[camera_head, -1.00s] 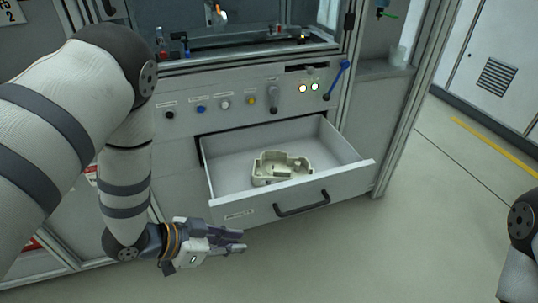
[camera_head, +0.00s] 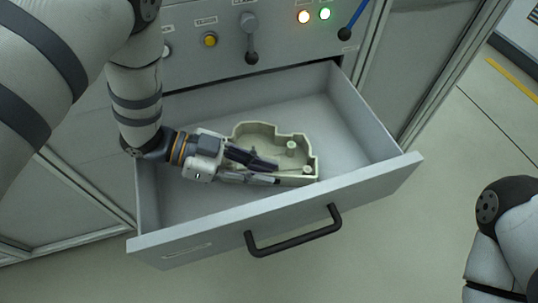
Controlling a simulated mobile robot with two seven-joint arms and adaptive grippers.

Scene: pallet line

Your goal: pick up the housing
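The housing (camera_head: 296,148) is a beige, open, irregular shell with raised walls and a small round post inside. It lies in the open drawer (camera_head: 362,130), near the middle. My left gripper (camera_head: 277,173) reaches in from the left, with its fingers over the near left part of the housing and hiding that part. The fingers are apart, with a gap between the tips. I cannot tell whether they touch the housing. My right gripper is out of view; only part of my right arm shows at the lower right.
The drawer has a grey front with a dark handle (camera_head: 294,240). Above it is a panel with a yellow button (camera_head: 210,39), a dark lever (camera_head: 251,57), lit lamps (camera_head: 304,16) and a blue-handled lever (camera_head: 352,21). Open floor (camera_head: 440,190) lies to the right.

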